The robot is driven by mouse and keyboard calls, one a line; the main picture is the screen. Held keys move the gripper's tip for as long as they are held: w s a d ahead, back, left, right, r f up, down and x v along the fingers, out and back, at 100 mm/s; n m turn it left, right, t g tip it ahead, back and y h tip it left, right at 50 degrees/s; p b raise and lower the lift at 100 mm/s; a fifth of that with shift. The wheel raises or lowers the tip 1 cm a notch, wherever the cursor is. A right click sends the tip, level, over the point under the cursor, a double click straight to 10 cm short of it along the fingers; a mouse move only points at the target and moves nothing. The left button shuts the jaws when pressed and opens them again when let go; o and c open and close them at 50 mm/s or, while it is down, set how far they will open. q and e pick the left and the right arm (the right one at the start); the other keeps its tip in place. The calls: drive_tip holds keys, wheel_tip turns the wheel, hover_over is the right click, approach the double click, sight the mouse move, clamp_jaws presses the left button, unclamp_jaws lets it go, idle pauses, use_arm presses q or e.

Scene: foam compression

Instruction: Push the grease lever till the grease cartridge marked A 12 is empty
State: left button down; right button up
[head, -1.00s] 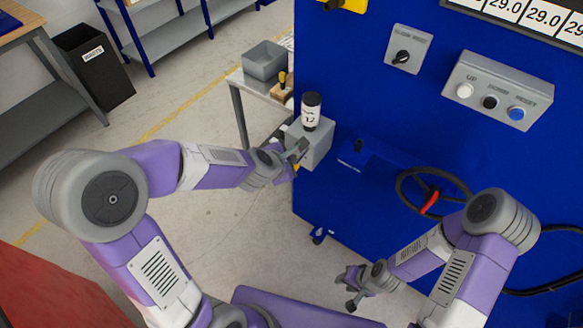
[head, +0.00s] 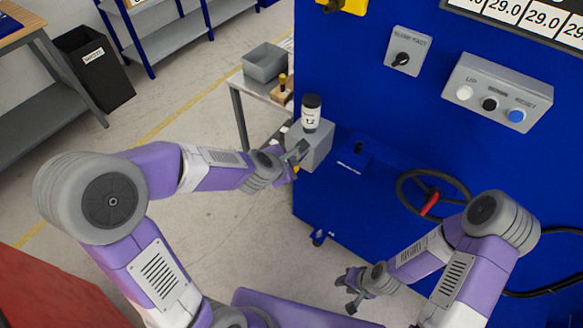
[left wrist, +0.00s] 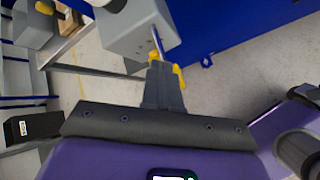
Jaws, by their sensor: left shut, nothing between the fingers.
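The grease cartridge (head: 311,116) is white with a black cap and stands upright on the grey pump box (head: 320,150) at the side of the blue machine. Only "12" reads on its label; its fill level cannot be seen. In the left wrist view a thin lever rod (left wrist: 157,40) comes from the box (left wrist: 135,30), with yellow parts (left wrist: 180,76) showing beside and behind my fingers. My left gripper (head: 302,150) is shut and empty, its fingertips (left wrist: 163,70) at the lever; contact cannot be told. My right gripper (head: 347,292) is open and empty, low in front of the machine.
A small table with a grey bin (head: 265,60) stands behind the pump box. A black waste bin (head: 93,68) is far left. The floor between is clear.

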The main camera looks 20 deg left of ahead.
use_arm(q)
drive_tip(key=shift+f, duration=0.15)
idle(0.7)
drive_tip(key=shift+f+b, duration=0.3)
drive_tip(key=shift+b, duration=0.15)
drive_tip(key=shift+f+b, duration=1.35)
idle(1.0)
drive_tip(key=shift+r, duration=0.1)
idle(0.5)
drive_tip(key=shift+r+p, duration=1.7)
wheel_tip(320, 180, up, 5)
drive_tip(key=p, duration=0.5)
drive_tip(key=shift+r, duration=0.1)
